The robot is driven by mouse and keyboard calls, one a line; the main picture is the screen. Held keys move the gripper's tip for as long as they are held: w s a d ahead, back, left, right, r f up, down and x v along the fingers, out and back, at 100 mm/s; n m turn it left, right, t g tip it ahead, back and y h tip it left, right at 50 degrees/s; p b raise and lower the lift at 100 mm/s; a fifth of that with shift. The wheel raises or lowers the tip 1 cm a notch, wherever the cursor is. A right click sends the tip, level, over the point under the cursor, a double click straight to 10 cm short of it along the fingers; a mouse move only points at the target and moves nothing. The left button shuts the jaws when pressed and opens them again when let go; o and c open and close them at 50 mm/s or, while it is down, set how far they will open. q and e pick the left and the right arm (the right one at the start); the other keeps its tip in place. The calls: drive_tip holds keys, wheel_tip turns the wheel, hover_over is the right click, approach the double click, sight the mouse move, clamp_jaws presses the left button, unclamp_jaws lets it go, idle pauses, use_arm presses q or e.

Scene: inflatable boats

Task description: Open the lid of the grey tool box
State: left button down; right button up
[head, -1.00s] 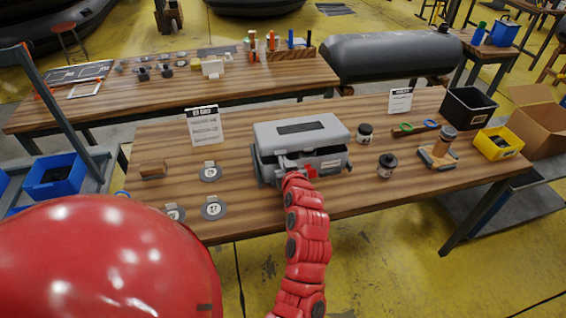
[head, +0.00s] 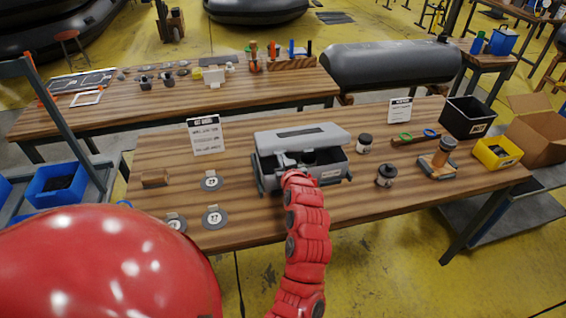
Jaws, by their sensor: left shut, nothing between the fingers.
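The grey tool box (head: 331,175) stands on the near wooden table. Its lid (head: 301,138) is partly raised at the front, and a dark gap into the box shows below the lid's edge. My left gripper (head: 287,161) is at the front left of the box, at the raised lid's front edge, with its fingers shut and nothing between them. My red wrist hides part of the box front. Whether the fingers touch the lid is too small to tell. My right gripper is not in view.
Grey discs (head: 214,217) and a small wooden block (head: 154,179) lie to the left. A sign (head: 206,135) stands behind left. A black bin (head: 468,117) and yellow bin (head: 497,153) are far right.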

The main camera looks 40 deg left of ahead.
sight(281, 147)
use_arm(q)
drive_tip(key=shift+w+a+r, duration=0.2)
drive_tip(key=shift+a+r, duration=0.05)
drive_tip(key=shift+r, duration=0.3)
drive_tip(key=shift+w+a+r, duration=0.15)
drive_tip(key=shift+a+r, duration=0.05)
drive_tip(key=shift+r, duration=0.35)
drive_tip(key=shift+w+a+r, duration=0.2)
drive_tip(key=shift+a+r, duration=0.05)
drive_tip(key=shift+r, duration=0.4)
drive_tip(key=shift+w+a+r, duration=0.45)
drive_tip(key=shift+a+r, duration=0.05)
drive_tip(key=shift+r, duration=0.25)
drive_tip(key=shift+w+a+r, duration=0.4)
drive_tip(key=shift+a+r, duration=0.1)
drive_tip(key=shift+r, duration=0.2)
